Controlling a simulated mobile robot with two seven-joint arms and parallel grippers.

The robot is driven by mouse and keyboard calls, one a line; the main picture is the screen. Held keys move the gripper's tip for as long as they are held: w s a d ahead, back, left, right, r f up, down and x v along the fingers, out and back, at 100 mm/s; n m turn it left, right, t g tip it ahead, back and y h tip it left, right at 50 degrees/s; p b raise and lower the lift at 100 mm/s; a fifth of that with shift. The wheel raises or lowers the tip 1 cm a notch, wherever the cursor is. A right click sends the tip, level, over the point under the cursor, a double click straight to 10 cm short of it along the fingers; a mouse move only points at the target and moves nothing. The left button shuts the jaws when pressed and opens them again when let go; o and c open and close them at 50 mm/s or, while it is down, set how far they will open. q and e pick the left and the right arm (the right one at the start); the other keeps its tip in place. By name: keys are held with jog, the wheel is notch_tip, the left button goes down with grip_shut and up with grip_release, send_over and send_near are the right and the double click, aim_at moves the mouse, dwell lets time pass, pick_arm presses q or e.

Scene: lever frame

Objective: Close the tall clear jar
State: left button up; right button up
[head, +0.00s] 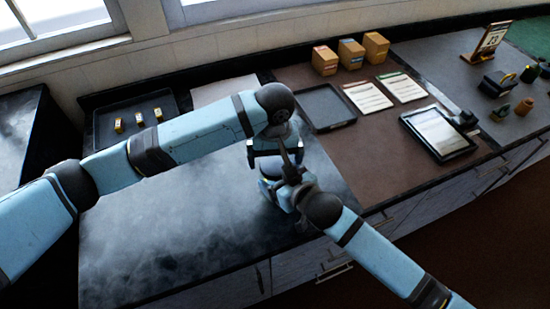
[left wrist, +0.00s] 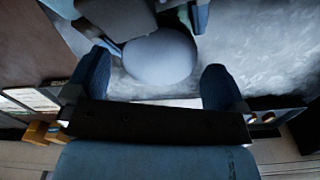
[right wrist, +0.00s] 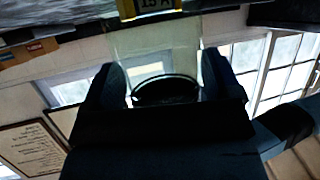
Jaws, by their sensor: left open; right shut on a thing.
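In the right wrist view a clear, see-through jar (right wrist: 155,45) stands between the fingers of my right gripper (right wrist: 162,68), which is shut on it. A dark ring (right wrist: 165,88) shows at the jar's near end. My left gripper (left wrist: 158,66) is open, with a smooth, pale, rounded thing (left wrist: 160,55) between and beyond its fingers. I cannot tell whether this is the jar's lid or part of my other arm. In the head view both grippers meet over the bench, and my arms mostly hide the jar.
A dark tray (head: 105,134) with several small yellow blocks lies at the back left. An empty dark tray (head: 325,107), cards (head: 367,97), boxes (head: 351,54) and a tablet (head: 438,133) are on the right. A yellow "15 A" label (right wrist: 150,6) shows in the right wrist view. The front-left bench (head: 170,230) is clear.

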pick_arm(q)
jog(key=shift+r, duration=1.75)
notch_tip(320, 180, up, 12)
pick_arm(e)
jog(key=o, duration=1.6)
jog(key=shift+c, duration=0.2)
pick_arm(q)
jog(key=shift+f+b, duration=0.55)
pick_arm(e)
jog(key=v, duration=1.3)
jog(key=shift+s+d+r, duration=0.2)
jog(key=shift+s+r, duration=0.05)
jog(key=shift+s, duration=0.05)
